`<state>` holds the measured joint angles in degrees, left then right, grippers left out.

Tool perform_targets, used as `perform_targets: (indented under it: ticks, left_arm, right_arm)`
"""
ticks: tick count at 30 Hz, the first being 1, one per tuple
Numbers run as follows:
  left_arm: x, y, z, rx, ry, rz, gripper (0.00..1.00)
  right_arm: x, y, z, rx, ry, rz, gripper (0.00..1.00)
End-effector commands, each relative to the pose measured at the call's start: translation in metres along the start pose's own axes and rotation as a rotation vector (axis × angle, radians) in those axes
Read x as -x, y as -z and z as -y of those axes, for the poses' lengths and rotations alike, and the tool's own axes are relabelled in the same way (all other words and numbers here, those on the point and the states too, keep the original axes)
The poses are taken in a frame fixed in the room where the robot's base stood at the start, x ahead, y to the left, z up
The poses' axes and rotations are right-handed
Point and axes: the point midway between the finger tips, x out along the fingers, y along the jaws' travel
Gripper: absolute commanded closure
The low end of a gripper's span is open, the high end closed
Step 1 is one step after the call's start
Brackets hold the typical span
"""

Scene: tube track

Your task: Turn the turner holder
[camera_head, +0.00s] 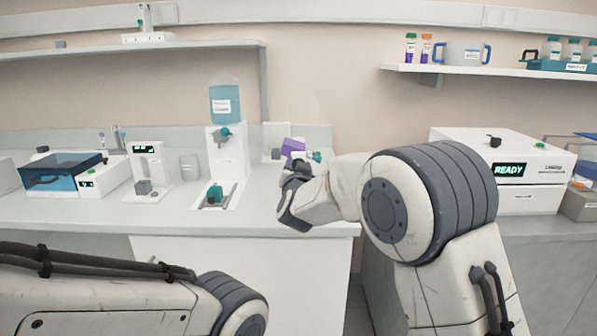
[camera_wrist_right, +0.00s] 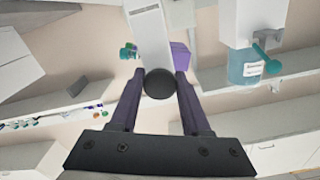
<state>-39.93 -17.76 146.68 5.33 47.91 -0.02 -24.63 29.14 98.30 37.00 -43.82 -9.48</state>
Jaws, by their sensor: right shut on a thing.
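The turner holder shows in the right wrist view as a white bar (camera_wrist_right: 150,38) with a dark round knob (camera_wrist_right: 158,83) at its end. A purple block (camera_wrist_right: 180,57) sits beside the bar, and a teal piece (camera_wrist_right: 128,53) on the opposite side. My right gripper (camera_wrist_right: 158,88) is shut on the knob, one dark finger on each side. In the head view the purple block (camera_head: 292,147) and teal piece (camera_head: 317,156) show just behind my right gripper (camera_head: 293,178), which hides the lower part of the holder. My left gripper is out of view.
A white dispenser (camera_head: 227,150) with a blue bottle (camera_head: 224,100) stands left of the holder. A white machine reading READY (camera_head: 470,150) is on the right. The front bench strip (camera_head: 170,220) is clear.

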Motion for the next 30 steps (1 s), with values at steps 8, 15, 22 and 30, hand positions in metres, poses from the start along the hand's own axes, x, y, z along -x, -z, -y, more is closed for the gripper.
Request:
perform_targets:
  ticks: [8, 15, 22, 30]
  left_arm:
    - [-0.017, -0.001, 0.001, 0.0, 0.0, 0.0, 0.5]
    - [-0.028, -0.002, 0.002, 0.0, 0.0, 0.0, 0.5]
    - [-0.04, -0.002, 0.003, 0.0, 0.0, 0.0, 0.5]
    - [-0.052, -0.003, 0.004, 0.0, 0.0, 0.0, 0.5]
  right_arm:
    - [0.0, -0.004, -0.001, -0.139, -0.001, 0.004, 1.0]
    - [0.0, -0.005, -0.001, -0.258, -0.001, 0.005, 1.0]
    - [0.0, -0.004, -0.001, -0.374, -0.001, 0.004, 1.0]
    - [0.0, -0.004, -0.001, -0.508, -0.001, 0.004, 1.0]
